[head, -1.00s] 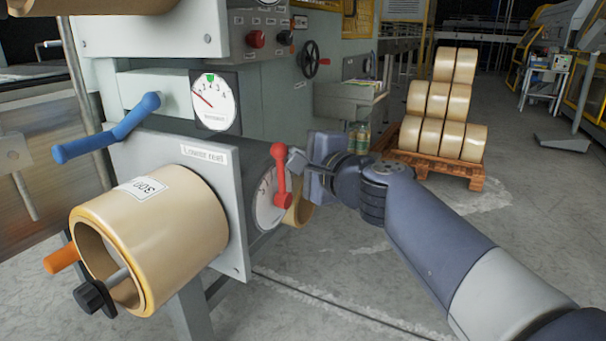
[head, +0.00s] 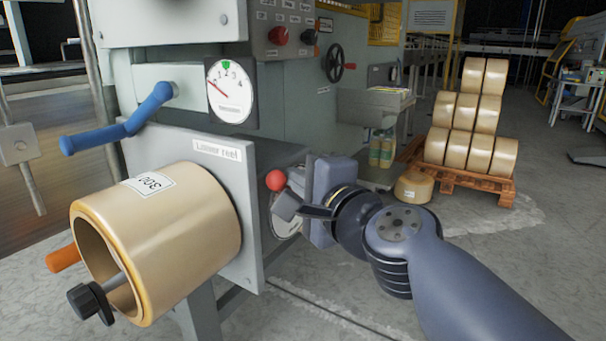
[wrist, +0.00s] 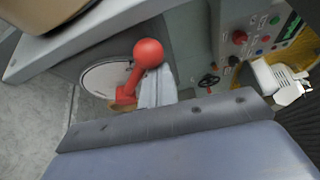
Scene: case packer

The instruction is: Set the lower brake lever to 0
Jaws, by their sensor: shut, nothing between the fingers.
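The lower brake lever is red with a round knob (head: 275,180), on the side of the lower reel housing. In the head view my gripper covers most of its arm. In the wrist view the red knob (wrist: 148,53) and its short arm stand in front of a white dial (wrist: 105,78). The dial also shows partly in the head view (head: 285,222), but its marks are not readable. My gripper (head: 283,203) is shut and empty, right at the lever. In the wrist view its pale fingers (wrist: 156,90) are close beside the lever arm; contact is unclear.
The lower reel (head: 165,235) juts out at front left, with a blue handle (head: 125,130) above it. A gauge (head: 231,92) sits above the "Lower reel" plate.

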